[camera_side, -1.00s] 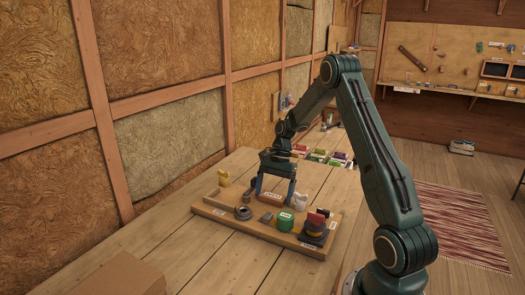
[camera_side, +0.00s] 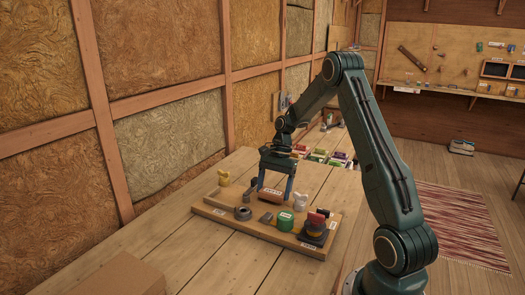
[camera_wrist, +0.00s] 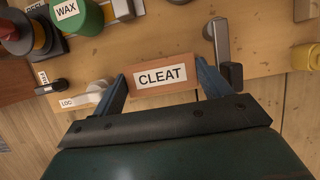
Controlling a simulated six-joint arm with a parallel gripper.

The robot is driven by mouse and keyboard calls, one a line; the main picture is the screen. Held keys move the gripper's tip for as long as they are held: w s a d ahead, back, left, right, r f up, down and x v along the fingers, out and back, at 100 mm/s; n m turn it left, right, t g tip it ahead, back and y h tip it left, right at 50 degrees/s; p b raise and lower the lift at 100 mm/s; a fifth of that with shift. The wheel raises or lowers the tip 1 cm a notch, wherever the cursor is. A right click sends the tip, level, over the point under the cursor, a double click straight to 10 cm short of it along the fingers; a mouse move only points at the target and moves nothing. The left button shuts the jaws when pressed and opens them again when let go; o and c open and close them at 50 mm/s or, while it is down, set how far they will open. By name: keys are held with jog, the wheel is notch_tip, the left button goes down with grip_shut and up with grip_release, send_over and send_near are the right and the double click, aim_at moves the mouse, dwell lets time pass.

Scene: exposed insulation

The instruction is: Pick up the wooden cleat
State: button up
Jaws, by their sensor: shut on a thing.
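The wooden cleat (camera_side: 270,196) is a small reddish-brown block in the side view. In the wrist view the cleat (camera_wrist: 140,92) carries a white label reading CLEAT. My gripper (camera_side: 273,193) points down over the board, its two blue fingers at either end of the cleat. In the wrist view my gripper (camera_wrist: 163,85) is shut on the cleat, one finger at each end. I cannot tell whether the cleat is clear of the board.
The front of the bench (camera_side: 215,262) is mostly clear.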

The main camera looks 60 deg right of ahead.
aim_at(273, 191)
notch_tip(273, 191, up, 8)
jog(key=shift+r, duration=0.25)
dwell(0.7)
jog(key=w+a+f, duration=0.1)
jog(key=w+a, duration=0.2)
jog(key=w, duration=0.3)
jog(key=w+a+f, duration=0.1)
jog(key=w+a, duration=0.3)
jog(key=w, duration=0.3)
jog(key=shift+w, duration=0.25)
jog(key=shift+f, duration=0.15)
